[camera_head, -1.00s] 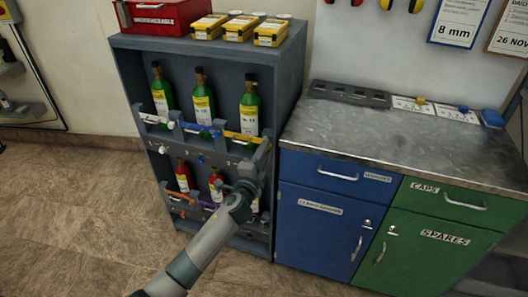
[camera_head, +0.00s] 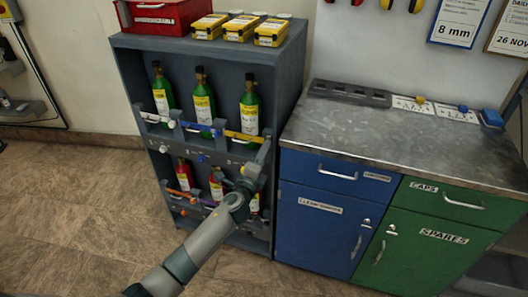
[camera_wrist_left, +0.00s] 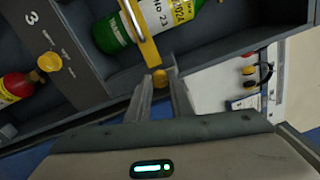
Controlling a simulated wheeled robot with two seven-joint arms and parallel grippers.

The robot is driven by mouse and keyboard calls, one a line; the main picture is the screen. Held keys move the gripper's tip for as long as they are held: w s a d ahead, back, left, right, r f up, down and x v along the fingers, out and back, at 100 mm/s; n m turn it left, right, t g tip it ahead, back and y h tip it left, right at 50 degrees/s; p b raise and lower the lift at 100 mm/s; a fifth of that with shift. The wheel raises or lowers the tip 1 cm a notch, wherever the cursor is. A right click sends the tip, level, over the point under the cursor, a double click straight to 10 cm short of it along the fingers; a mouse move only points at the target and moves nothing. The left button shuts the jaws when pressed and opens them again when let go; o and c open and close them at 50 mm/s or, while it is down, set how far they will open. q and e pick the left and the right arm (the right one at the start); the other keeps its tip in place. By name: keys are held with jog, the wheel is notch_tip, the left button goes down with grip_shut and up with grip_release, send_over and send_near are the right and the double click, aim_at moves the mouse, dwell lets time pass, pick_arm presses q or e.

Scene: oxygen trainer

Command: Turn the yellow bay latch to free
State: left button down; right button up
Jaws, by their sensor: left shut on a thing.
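The yellow bar (camera_head: 243,136) crosses the front of the upper right bay, before a green bottle (camera_head: 249,112). It shows close up in the left wrist view (camera_wrist_left: 143,38), with a round yellow end (camera_wrist_left: 160,76). My left gripper (camera_head: 263,152) is at the bar's right end. In the left wrist view its fingers (camera_wrist_left: 161,88) are shut on that end. My right gripper is not in view.
The grey rack (camera_head: 291,75) has white (camera_head: 155,118) and blue (camera_head: 203,129) bars on the neighbouring bays. Red bottles (camera_head: 185,175) stand below. A blue and green cabinet (camera_head: 320,207) stands close on the right. The floor at left is clear.

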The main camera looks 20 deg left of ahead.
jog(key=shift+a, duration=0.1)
pick_arm(q)
jog(key=c, duration=1.6)
grip_release()
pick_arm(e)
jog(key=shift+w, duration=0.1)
pick_arm(q)
jog(key=shift+o, duration=0.2)
jog(key=shift+s, duration=0.15)
